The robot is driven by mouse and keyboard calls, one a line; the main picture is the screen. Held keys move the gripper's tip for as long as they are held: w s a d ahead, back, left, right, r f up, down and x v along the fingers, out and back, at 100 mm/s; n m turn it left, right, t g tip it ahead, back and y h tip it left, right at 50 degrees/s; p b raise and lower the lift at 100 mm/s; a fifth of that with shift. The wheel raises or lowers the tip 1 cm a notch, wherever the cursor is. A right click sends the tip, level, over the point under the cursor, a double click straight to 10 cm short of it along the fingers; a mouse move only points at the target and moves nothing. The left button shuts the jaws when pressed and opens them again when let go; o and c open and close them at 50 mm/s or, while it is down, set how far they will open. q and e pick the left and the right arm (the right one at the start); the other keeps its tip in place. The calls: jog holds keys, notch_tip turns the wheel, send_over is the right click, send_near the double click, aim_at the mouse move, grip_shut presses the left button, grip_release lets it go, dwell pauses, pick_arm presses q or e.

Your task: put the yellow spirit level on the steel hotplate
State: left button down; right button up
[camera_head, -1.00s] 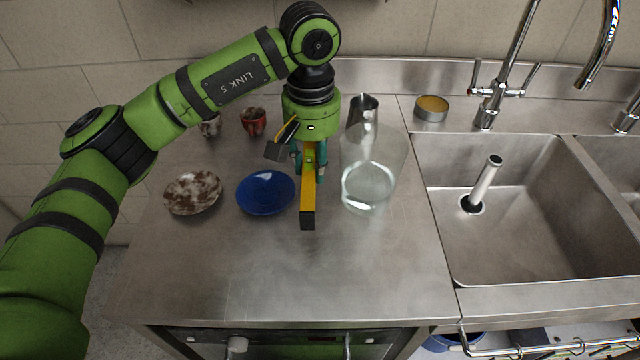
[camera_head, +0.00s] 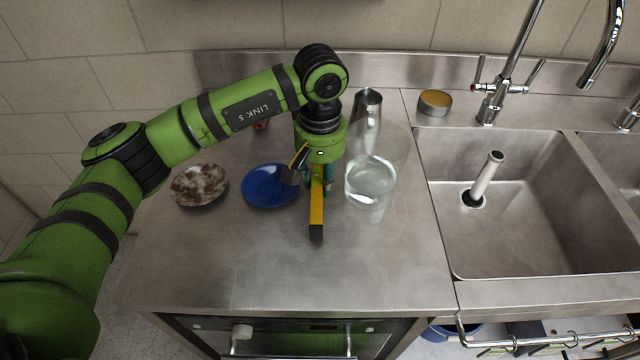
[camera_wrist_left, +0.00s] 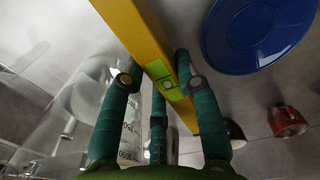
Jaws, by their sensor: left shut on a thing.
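The yellow spirit level (camera_head: 316,212) is in my left gripper (camera_head: 318,180), with its dark end pointing toward the front edge. In the left wrist view, the green fingers (camera_wrist_left: 158,85) are shut around the level (camera_wrist_left: 150,45), near its green vial. The steel hotplate seems to be the bare steel top (camera_head: 270,265) above the cooker front; I see no separate plate. The level is over or on this top; whether it touches is unclear. My right gripper is not in view.
A blue plate (camera_head: 262,190) and a brown-white plate (camera_head: 198,187) lie left of the level. A clear glass jar (camera_head: 370,182) and a steel jug (camera_head: 367,108) stand close on its right. A sink (camera_head: 520,240) is farther right. The front of the steel top is clear.

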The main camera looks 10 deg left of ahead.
aim_at(320, 189)
pick_arm(q)
jog(key=shift+f, duration=1.75)
jog(key=c, duration=0.9)
grip_release()
jog(key=shift+r, duration=0.1)
